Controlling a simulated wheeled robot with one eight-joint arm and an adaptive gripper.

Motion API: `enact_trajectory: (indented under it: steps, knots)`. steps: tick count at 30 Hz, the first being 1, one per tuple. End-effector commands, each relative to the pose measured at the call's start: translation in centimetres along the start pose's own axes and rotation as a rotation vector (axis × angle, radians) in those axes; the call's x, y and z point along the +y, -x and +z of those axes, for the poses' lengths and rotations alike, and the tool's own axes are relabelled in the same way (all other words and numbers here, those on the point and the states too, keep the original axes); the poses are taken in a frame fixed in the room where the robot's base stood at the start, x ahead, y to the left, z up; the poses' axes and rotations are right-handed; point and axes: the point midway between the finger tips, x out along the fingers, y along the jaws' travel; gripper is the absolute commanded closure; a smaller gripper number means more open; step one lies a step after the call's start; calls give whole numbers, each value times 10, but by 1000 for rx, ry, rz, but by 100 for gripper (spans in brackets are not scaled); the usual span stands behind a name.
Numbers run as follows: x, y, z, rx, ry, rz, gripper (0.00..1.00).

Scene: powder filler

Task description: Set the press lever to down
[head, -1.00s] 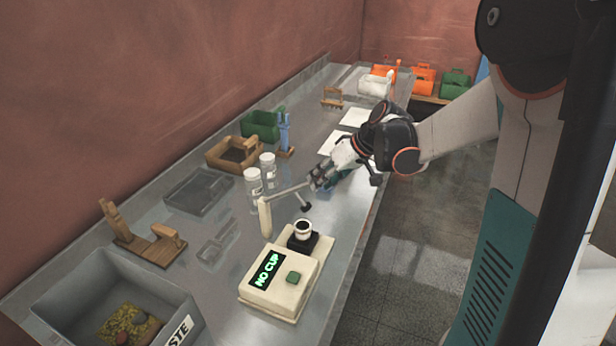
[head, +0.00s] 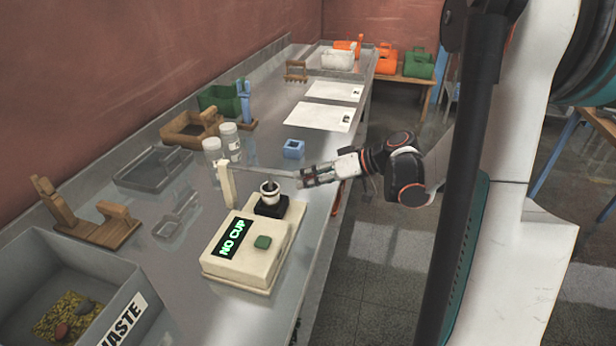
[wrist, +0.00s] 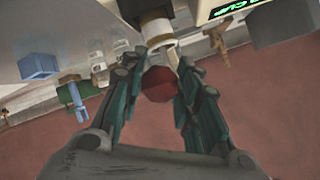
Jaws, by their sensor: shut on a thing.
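The cream press (head: 240,255) stands near the front of the steel bench. Its green display (head: 234,238) reads NO CUP. A post (head: 226,185) rises behind it, and the grey lever (head: 256,172) runs from the post's top right to my gripper. The lever looks close to level, with the plunger reaching into the white cup-like holder (head: 269,193) on a black block. My gripper (head: 308,179) is shut on the lever's end. In the wrist view a red knob (wrist: 158,85) sits between the fingers of my gripper (wrist: 160,82).
A blue open block (head: 293,149) stands just behind my gripper. Two clear jars (head: 230,142) stand behind the post. A grey waste bin (head: 120,285) is at front left. White sheets (head: 318,116) lie farther back. Free floor lies right of the bench.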

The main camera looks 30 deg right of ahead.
Motion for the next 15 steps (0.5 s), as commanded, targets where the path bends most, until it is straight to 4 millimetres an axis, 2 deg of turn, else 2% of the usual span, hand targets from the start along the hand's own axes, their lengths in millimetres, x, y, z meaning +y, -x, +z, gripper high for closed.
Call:
enact_trajectory:
  steps: [3,15]
  knots:
    - [5,-4,8,-6,0,3,100]
    - [7,-7,13,-9,0,4,100]
